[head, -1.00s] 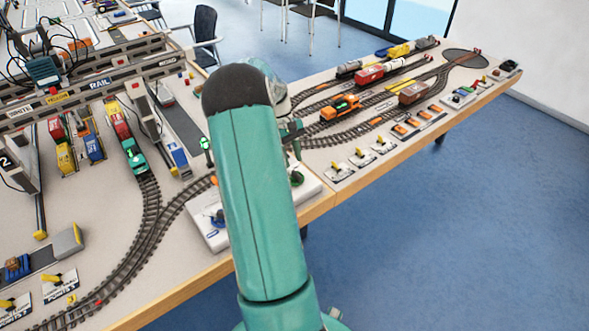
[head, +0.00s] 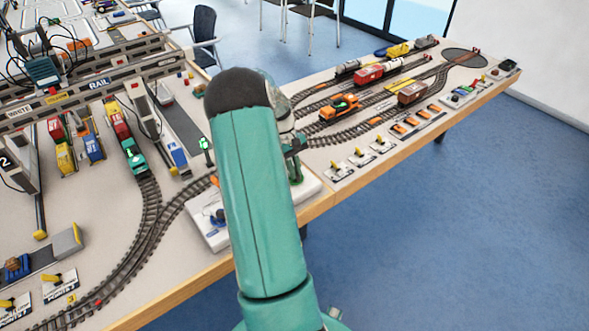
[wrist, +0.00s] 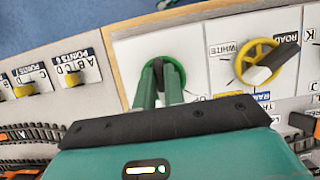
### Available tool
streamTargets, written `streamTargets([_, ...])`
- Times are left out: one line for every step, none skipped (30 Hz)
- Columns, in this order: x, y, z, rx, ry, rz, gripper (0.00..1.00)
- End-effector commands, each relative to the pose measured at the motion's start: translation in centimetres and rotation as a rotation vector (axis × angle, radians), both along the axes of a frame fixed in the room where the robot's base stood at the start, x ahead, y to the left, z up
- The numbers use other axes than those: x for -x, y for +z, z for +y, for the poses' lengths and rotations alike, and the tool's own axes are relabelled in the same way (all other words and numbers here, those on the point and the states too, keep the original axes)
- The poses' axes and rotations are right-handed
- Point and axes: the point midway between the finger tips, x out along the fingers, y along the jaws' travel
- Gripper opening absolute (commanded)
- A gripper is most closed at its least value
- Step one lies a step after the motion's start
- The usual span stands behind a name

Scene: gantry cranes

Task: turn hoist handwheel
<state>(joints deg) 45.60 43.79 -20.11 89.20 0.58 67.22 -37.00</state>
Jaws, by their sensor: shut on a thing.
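In the wrist view, a green handwheel (wrist: 181,72) stands on a white panel. My gripper (wrist: 160,84) reaches over it with both fingers close together, shut on the green handwheel. The fingers and a dark part between them hide the wheel's middle, so its exact turn cannot be told. In the head view, my gripper (head: 296,150) is beyond my forearm, over the white panel (head: 312,187) at the table's front edge. My arm hides most of that panel.
A yellow-rimmed wheel (wrist: 262,62) stands beside the green one, by a WHITE label. Yellow point levers (wrist: 72,78) are on the other side. Tracks with a train (head: 340,106) and a gantry crane (head: 100,85) surround the spot. Open floor lies in front.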

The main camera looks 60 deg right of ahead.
Motion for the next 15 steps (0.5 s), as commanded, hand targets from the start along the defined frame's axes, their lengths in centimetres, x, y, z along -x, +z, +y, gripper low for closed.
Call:
streamTargets([-0.03, 0.03, -0.01, 0.0, -0.002, -0.001, 0.0])
streamTargets([-0.05, 0.03, 0.0, 0.0, -0.004, -0.001, 0.0])
streamTargets([-0.05, 0.03, -0.01, 0.0, -0.01, -0.001, 0.0])
streamTargets([-0.06, 0.04, -0.02, 0.0, -0.014, -0.001, 0.0])
streamTargets([-0.06, 0.04, -0.02, 0.0, -0.021, -0.001, 0.0])
streamTargets([-0.07, 0.05, -0.02, 0.0, -0.031, -0.001, 0.0])
streamTargets([-0.08, 0.05, -0.04, 0.001, -0.041, -0.001, 0.0])
streamTargets([-0.07, 0.05, -0.05, 0.002, -0.052, -0.001, 0.0])
streamTargets([-0.08, 0.06, -0.05, 0.002, -0.068, -0.001, 0.0])
streamTargets([-0.08, 0.06, -0.05, 0.002, -0.084, -0.001, 0.0])
streamTargets([-0.09, 0.06, -0.03, 0.001, -0.1, -0.002, 0.0])
streamTargets([-0.09, 0.06, -0.02, 0.001, -0.124, -0.002, 0.0])
streamTargets([-0.08, 0.05, -0.03, 0.001, -0.144, -0.001, 0.0])
streamTargets([-0.06, 0.04, -0.03, 0.002, -0.164, -0.001, 0.0])
streamTargets([-0.06, 0.03, -0.03, 0.001, -0.195, -0.002, 0.0])
